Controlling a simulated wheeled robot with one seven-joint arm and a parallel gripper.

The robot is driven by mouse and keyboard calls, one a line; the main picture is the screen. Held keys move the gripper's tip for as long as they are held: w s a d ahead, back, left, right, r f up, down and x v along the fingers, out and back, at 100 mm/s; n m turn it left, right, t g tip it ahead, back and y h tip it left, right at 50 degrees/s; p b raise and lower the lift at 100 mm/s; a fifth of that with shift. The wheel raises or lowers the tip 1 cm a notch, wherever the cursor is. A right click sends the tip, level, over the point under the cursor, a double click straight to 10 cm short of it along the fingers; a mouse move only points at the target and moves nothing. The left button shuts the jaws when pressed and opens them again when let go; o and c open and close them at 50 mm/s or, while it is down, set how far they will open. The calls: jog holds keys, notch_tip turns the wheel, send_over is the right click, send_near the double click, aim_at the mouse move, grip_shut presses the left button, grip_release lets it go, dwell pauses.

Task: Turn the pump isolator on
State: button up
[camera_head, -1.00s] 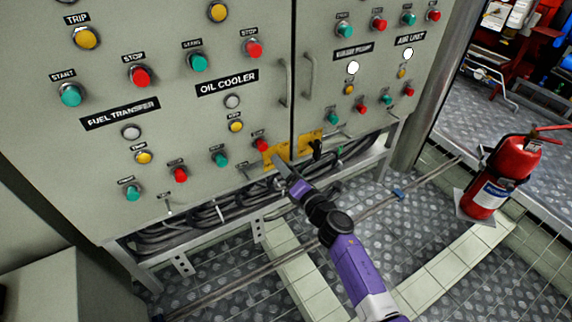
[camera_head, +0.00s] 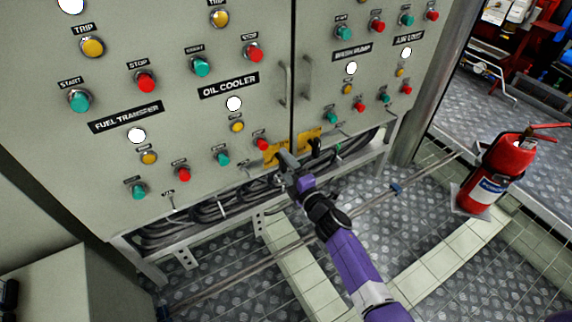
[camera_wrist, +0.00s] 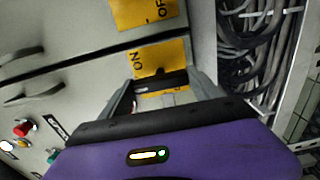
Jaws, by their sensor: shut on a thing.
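My gripper (camera_head: 286,161) is at the lower edge of the left panel, in front of a yellow isolator plate (camera_head: 270,153). In the wrist view the plate (camera_wrist: 143,62) reads "ON". A black isolator handle (camera_wrist: 162,82) lies between the fingers of my gripper (camera_wrist: 163,92), which are shut on it. My fingers hide much of the handle in the head view. A second yellow plate (camera_head: 304,137) with a black handle (camera_head: 316,147) is on the right panel. It also shows in the wrist view, reading "OF" (camera_wrist: 145,10), partly cut off.
White lamps glow above the fuel transfer (camera_head: 137,135) and oil cooler (camera_head: 234,104) controls. Door handles (camera_head: 285,82) stand out above the isolators. Cables (camera_head: 205,215) run below the panels. A fire extinguisher (camera_head: 494,175) stands at the right.

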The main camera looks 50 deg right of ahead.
jog(key=shift+d, duration=0.1)
dwell(0.3)
jog(key=o, duration=1.4)
jog(key=shift+s, duration=0.1)
jog(key=shift+v, duration=3.85)
jog(key=shift+b+v, duration=0.3)
jog(key=shift+v, duration=3.7)
